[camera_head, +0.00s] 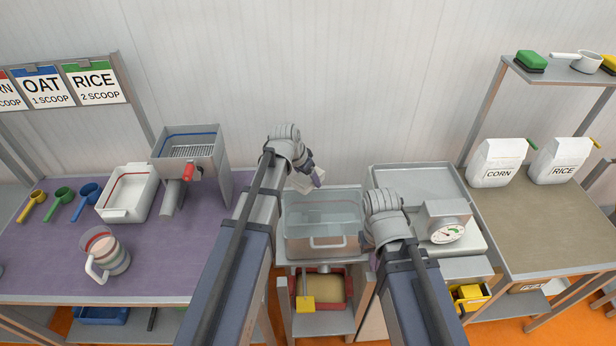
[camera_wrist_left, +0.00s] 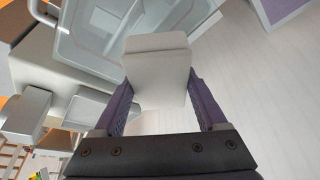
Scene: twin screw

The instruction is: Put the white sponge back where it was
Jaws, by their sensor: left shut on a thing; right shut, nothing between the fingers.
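The white sponge (camera_wrist_left: 158,72) is a pale block between the purple fingers of my left gripper (camera_wrist_left: 160,90) in the left wrist view. My left gripper is shut on it. In the head view my left gripper (camera_head: 310,180) holds the sponge (camera_head: 302,183), which is partly hidden, near the back left of the clear basin (camera_head: 322,222). My right gripper (camera_head: 376,261) is right of the basin, mostly hidden behind its own wrist; it is shut and empty.
A grey tray and dial scale (camera_head: 446,232) stand right of the basin. CORN (camera_head: 497,165) and RICE (camera_head: 560,163) bags stand below. A jug (camera_head: 103,252) stands on the left table.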

